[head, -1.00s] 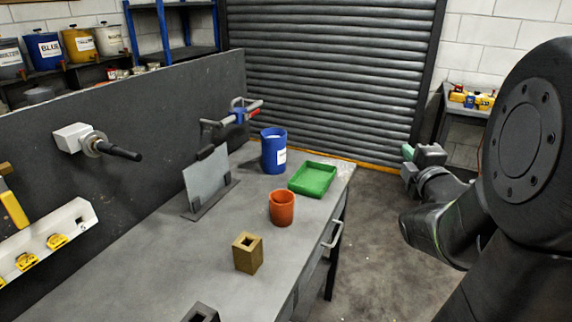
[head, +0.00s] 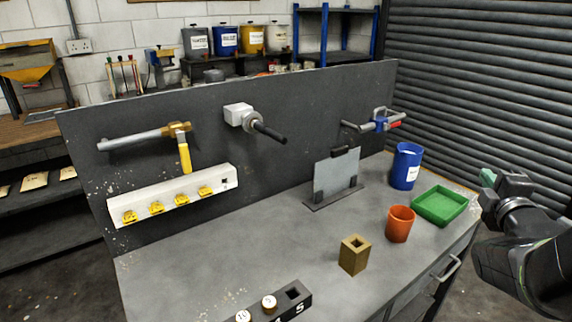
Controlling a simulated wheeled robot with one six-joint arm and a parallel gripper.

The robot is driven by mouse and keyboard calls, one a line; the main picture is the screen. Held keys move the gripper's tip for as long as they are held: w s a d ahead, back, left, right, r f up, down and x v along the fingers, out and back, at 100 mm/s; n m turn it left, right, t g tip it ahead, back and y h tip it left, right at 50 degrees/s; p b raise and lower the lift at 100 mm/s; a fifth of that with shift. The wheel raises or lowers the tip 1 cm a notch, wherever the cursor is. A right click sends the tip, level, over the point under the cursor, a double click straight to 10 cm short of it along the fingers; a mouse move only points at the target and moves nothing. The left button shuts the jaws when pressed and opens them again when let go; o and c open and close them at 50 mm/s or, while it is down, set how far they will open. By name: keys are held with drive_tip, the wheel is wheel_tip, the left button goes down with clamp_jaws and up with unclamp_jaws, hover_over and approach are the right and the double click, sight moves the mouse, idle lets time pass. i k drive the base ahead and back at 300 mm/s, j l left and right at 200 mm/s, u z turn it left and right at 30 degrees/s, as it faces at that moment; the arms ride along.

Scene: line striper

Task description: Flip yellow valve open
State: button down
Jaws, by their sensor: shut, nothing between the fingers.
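The valve with a yellow lever (head: 184,158) is on the dark upright panel at the left in the head view. Its brass body (head: 177,131) sits at the right end of a grey horizontal pipe (head: 133,140), and the lever hangs down, across the pipe's line. My gripper (head: 488,178) is shut and empty at the right of the view, beyond the bench's right end and far from the valve. Its green fingertips show only in part.
A white strip (head: 170,200) with yellow switches is below the valve. A blue-handled valve (head: 382,123), grey plate (head: 335,176), blue cup (head: 406,168), green tray (head: 440,204), orange cup (head: 400,224) and brass block (head: 354,256) are further right.

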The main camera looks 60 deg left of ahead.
sight(184, 152)
drive_tip(key=l+u, duration=0.1)
drive_tip(key=u, duration=1.75)
drive_tip(key=j+u, duration=0.15)
drive_tip(key=u, duration=0.2)
